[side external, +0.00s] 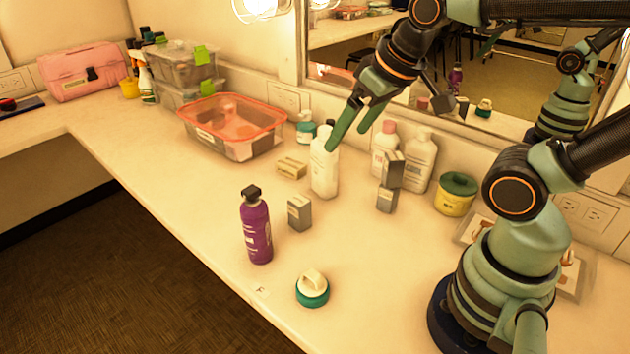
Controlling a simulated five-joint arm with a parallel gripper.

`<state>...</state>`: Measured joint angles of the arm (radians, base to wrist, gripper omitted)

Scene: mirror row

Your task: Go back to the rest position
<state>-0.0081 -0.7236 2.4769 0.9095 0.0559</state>
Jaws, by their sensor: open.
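My gripper (350,135) is green and hangs in the air in front of the mirror, pointing down and to the left. Its two fingers are apart, with nothing seen between them. In the picture the fingertips overlap the top of a white bottle (323,168) standing on the counter. Whether they touch the bottle cannot be told from this view.
White bottles (420,160) and a yellow tub (456,194) line the mirror (500,130). A red-rimmed bin (215,140) stands left.

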